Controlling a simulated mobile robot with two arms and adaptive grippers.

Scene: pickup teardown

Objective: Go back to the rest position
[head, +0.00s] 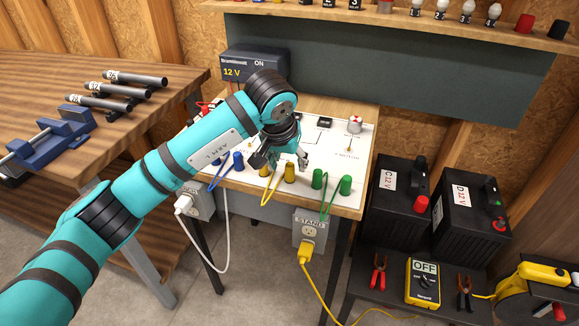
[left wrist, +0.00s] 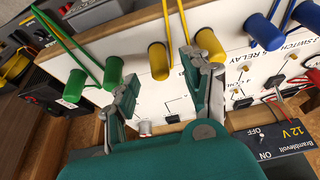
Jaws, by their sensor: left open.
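My left arm reaches in from the left in the head view. My left gripper (head: 281,161) hangs open and empty over the front of the white panel board (head: 345,163). It also shows open in the left wrist view (left wrist: 160,72). Two yellow pegs (head: 291,172) joined by a yellow wire are close to the fingers. In the left wrist view one yellow peg (left wrist: 158,61) shows between the fingertips and the other (left wrist: 209,45) beside the right finger. I cannot tell whether a finger touches them. My right gripper is not in view.
Green pegs (head: 318,179) and blue pegs (head: 238,161) flank the yellow ones. A 12 V supply box (head: 240,66) stands at the back. Black batteries (head: 395,190) and a yellow meter (head: 424,283) are at right. A workbench with a blue vise (head: 50,148) is at left.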

